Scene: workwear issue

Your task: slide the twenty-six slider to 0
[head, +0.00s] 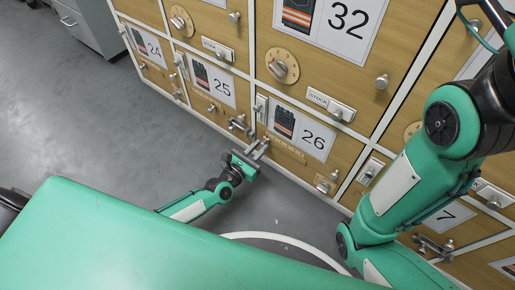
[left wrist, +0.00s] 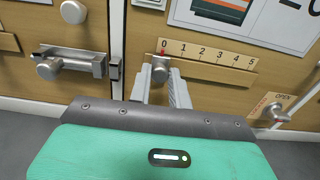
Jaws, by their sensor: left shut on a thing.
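The twenty-six slider is a scale strip marked 0 to 5 low on the door labelled 26 (head: 315,141). In the left wrist view the strip (left wrist: 215,56) runs left to right, with its round metal knob (left wrist: 160,68) at the left end, just under the 0 and a small red mark. My left gripper (head: 262,148) reaches this end of the strip from below. In the left wrist view its fingers (left wrist: 163,80) are on either side of the knob, shut on it. The fingers partly hide the knob's lower part. My right gripper is outside the views.
A metal bolt latch (left wrist: 75,64) sits just left of the knob. A lever marked OPEN (left wrist: 275,112) is to the lower right. Doors 25 (head: 211,82) and 32 (head: 330,25) adjoin, with knobs and a dial (head: 282,66). The grey floor (head: 110,130) at left is clear.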

